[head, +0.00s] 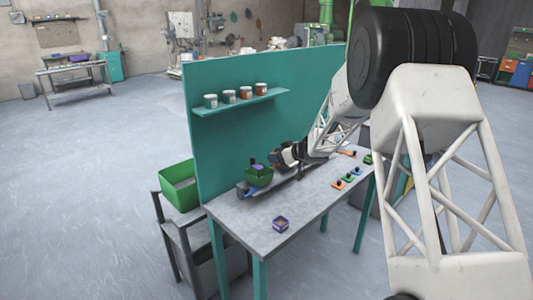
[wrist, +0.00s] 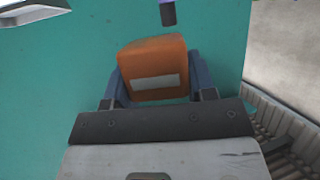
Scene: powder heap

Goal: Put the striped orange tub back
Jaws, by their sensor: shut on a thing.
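An orange tub (wrist: 152,58) with a pale band across its face sits between the two fingers of my gripper (wrist: 157,88) in the wrist view. My gripper is shut on it, one finger on each side. In the head view my gripper (head: 284,157) is low over the back part of the grey table (head: 285,204), close to a green container (head: 258,177). The tub is too small and too covered there to make out clearly.
A teal panel (head: 225,142) stands behind the table, with a shelf (head: 240,104) of several jars. A small purple tub (head: 280,223) stands near the front. Several small coloured pieces with dark knobs (head: 347,178) line the right. A green bin (head: 180,188) stands left. The front tabletop is mostly clear.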

